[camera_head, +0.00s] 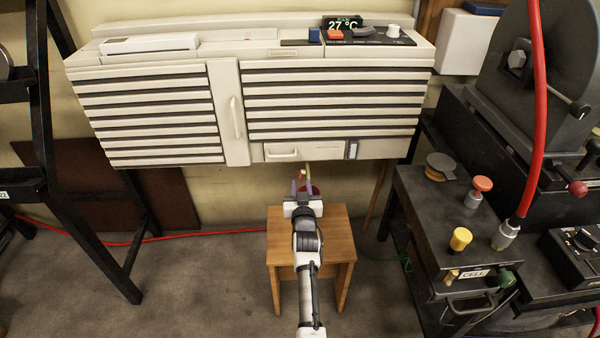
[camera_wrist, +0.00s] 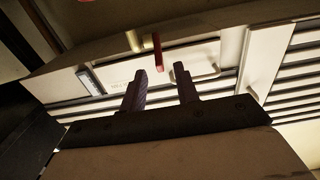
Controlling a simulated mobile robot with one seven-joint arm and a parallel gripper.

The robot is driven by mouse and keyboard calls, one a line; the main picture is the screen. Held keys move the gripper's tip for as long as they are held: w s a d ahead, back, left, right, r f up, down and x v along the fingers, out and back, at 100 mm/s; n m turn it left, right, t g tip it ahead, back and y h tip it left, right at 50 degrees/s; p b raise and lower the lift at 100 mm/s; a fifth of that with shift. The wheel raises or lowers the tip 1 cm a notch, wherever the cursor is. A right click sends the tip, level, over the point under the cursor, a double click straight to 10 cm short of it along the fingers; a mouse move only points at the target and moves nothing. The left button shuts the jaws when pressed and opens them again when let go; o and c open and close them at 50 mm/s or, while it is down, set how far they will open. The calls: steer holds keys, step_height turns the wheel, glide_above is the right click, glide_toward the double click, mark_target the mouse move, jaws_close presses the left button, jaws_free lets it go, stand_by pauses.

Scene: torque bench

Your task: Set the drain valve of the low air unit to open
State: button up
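The low air unit (camera_head: 230,110) is a wide cream louvred box on the wall. A short brass stub (camera_head: 307,170) hangs from its underside, right of the middle. The wrist view shows the brass stub (camera_wrist: 133,40) and beside it a thin red lever (camera_wrist: 158,52), which I take as the drain valve's handle. My gripper (camera_head: 303,188) is just below the unit, by the stub. In the wrist view my gripper (camera_wrist: 161,86) is open and empty, with the red lever ahead of the gap between the fingers, apart from them. The valve's exact setting is hard to read.
A wooden stool (camera_head: 341,232) stands below my arm. A dark bench (camera_head: 425,205) with coloured knobs is at the right, with a red hose (camera_head: 541,100) hanging over it. A black metal frame (camera_head: 85,240) stands at the left. The floor between frame and stool is mostly clear.

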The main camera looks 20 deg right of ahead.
mark_target(300, 175)
steer(key=shift+p+x, duration=0.35)
steer(key=shift+x, duration=2.3)
jaws_close()
